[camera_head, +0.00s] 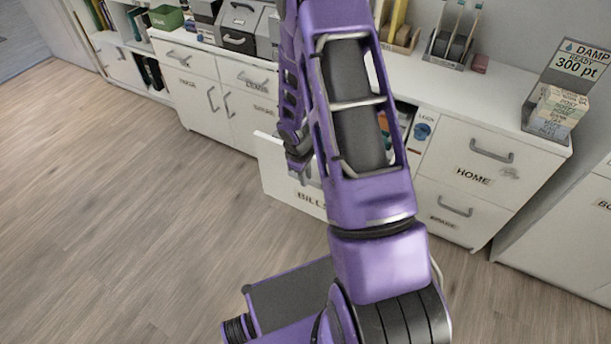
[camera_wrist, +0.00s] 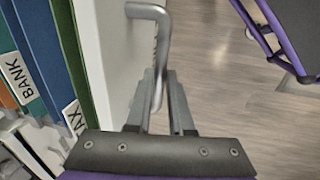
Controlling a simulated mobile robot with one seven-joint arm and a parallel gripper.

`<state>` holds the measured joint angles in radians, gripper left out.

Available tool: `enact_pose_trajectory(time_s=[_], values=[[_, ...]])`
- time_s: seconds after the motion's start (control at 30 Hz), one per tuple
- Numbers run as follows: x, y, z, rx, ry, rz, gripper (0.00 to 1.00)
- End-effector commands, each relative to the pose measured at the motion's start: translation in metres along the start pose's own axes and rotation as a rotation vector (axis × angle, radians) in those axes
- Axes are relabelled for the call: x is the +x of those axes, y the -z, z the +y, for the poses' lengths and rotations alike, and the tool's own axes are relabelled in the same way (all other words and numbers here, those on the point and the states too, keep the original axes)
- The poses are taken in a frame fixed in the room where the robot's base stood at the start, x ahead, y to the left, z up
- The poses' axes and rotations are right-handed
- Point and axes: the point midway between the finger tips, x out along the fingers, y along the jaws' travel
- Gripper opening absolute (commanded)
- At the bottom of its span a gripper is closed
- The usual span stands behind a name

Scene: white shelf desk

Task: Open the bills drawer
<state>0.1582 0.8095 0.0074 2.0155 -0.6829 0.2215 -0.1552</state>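The bills drawer (camera_head: 285,185) is pulled well out of the white desk in the head view. Its white front carries a BILLS label (camera_head: 312,199), partly hidden by my arm. My gripper (camera_head: 299,165) is at the drawer front in the head view. In the wrist view, the two fingers of my gripper (camera_wrist: 160,88) lie on either side of the grey drawer handle (camera_wrist: 156,60) and look shut on it. Behind the white drawer front (camera_wrist: 112,45), the drawer holds upright folders; one is labelled BANK (camera_wrist: 18,78).
The HOME drawer (camera_head: 473,177) is shut, to the right. Desktop holders and a sign stand (camera_head: 560,95) are at the back. The wooden floor (camera_head: 130,210) in front is clear on the left. My arm hides the desk's middle.

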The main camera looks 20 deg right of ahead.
Motion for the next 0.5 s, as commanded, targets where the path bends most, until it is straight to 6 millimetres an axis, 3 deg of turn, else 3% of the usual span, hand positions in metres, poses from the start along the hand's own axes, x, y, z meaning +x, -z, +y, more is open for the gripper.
enact_pose_trajectory(time_s=[0.03,0.17,0.5], values=[[0.0001,-0.0009,0.0001,0.000,0.000,-0.002,0.25],[0.0001,-0.0007,0.0002,0.000,0.000,-0.002,0.48],[-0.0027,-0.0001,0.0007,0.000,-0.001,0.000,0.49]])
